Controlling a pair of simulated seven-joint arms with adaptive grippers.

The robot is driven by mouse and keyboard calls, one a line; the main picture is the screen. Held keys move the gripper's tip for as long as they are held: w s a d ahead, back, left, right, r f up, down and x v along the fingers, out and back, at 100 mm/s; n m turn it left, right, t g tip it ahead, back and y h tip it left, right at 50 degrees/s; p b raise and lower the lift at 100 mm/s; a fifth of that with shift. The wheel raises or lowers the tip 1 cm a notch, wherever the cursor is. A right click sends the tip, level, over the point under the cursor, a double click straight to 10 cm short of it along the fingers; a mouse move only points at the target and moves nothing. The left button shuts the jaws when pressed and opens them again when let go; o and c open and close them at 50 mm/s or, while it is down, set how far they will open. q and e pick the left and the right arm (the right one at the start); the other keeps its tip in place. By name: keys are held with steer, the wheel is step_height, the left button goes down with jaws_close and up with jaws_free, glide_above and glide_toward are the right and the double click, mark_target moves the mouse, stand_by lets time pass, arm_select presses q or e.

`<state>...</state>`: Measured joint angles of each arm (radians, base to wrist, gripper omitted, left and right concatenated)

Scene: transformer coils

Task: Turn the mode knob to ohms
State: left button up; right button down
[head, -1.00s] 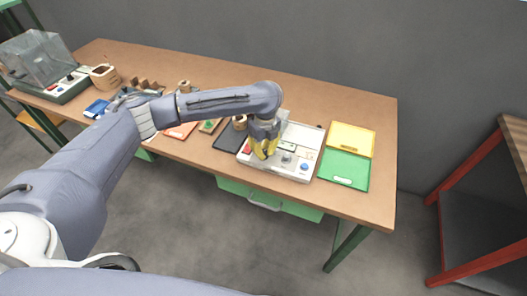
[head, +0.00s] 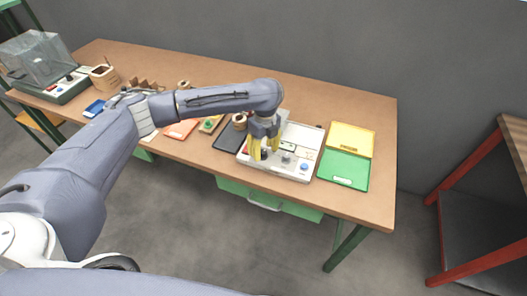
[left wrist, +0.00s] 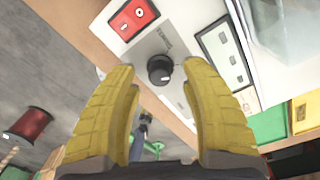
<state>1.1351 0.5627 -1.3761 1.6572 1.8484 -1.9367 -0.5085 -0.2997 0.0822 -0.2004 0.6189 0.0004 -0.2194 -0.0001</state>
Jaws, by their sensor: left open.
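The tester (head: 281,176) is a white box with a sloped panel at the front right of the bench. Its black round mode knob (left wrist: 160,70) shows in the left wrist view between a red switch and a small display. Small print sits beside the knob, too blurred to read. My left gripper (head: 264,151) has yellow fingers and is over the left part of the panel. In the left wrist view the open fingers (left wrist: 158,76) lie either side of the knob, with gaps visible. Contact cannot be told. My right gripper is not in view.
The red switch (left wrist: 133,17) and display (left wrist: 222,45) flank the knob. A blue button (head: 304,166) is at the panel's right. Yellow (head: 352,136) and green (head: 344,170) trays lie right of the tester. A dark mat (head: 228,139) lies left of it.

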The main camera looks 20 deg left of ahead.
mark_target(264, 151)
arm_select(q)
step_height(264, 151, up, 11)
steer(key=shift+w, duration=0.2)
stand_by(0.3)
steer(key=shift+d, duration=0.1)
